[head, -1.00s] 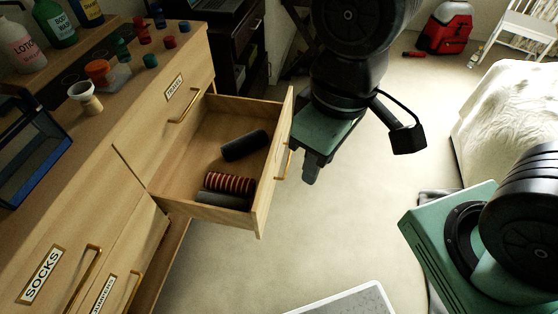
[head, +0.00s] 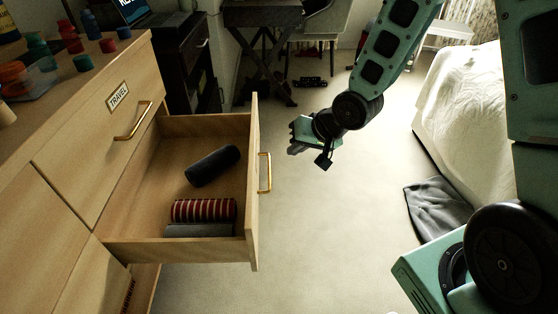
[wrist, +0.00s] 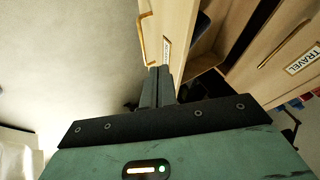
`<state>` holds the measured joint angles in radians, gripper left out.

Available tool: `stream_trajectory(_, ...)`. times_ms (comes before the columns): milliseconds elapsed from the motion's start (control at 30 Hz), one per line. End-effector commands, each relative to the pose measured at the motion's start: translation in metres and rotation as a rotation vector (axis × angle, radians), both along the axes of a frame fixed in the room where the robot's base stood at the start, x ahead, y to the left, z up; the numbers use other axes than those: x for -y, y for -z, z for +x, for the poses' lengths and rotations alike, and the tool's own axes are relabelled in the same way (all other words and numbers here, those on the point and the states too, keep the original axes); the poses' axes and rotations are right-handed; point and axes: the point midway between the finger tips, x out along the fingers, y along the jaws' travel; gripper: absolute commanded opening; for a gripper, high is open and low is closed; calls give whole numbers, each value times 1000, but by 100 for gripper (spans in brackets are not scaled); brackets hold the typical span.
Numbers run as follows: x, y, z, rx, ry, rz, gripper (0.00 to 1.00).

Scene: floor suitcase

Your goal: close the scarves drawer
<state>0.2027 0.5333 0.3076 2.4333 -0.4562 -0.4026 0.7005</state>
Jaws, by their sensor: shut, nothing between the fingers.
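The open drawer (head: 252,200) is pulled well out of the wooden dresser. It holds a dark roll (head: 212,166), a red striped roll (head: 204,210) and a grey roll (head: 199,230). Its gold handle (head: 265,172) is on the outer face. The wrist view shows the drawer front (wrist: 180,30), with a label too small to read and the handle (wrist: 144,38) left of my fingers. My gripper (head: 294,149) is shut and empty, out in front of the drawer face and apart from it in the head view. My closed fingers (wrist: 158,74) point toward the front in the wrist view.
The TRAVEL drawer (head: 97,150) beside it is shut. Small coloured bottles (head: 72,38) stand on the dresser top. A bed (head: 470,110) and a dark cloth (head: 437,208) are at the right. The floor (head: 330,230) before the drawer is clear.

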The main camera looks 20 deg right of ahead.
Motion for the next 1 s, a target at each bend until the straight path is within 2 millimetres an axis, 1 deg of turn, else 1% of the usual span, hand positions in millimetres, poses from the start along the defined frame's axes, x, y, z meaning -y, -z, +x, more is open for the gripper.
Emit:
stream_trajectory(300, -21, 51, 29, -1, -5, -2, 0)
stream_trajectory(467, -32, 76, 45, -1, -5, -3, 0)
stream_trajectory(600, -52, 74, 52, 2, -8, -4, 0)
stream_trajectory(700, -61, 73, 55, 1, -6, -3, 0)
stream_trajectory(833, -68, 73, 57, 1, -5, -4, 0)
stream_trajectory(1000, -69, 72, 58, 0, -3, -4, 0)
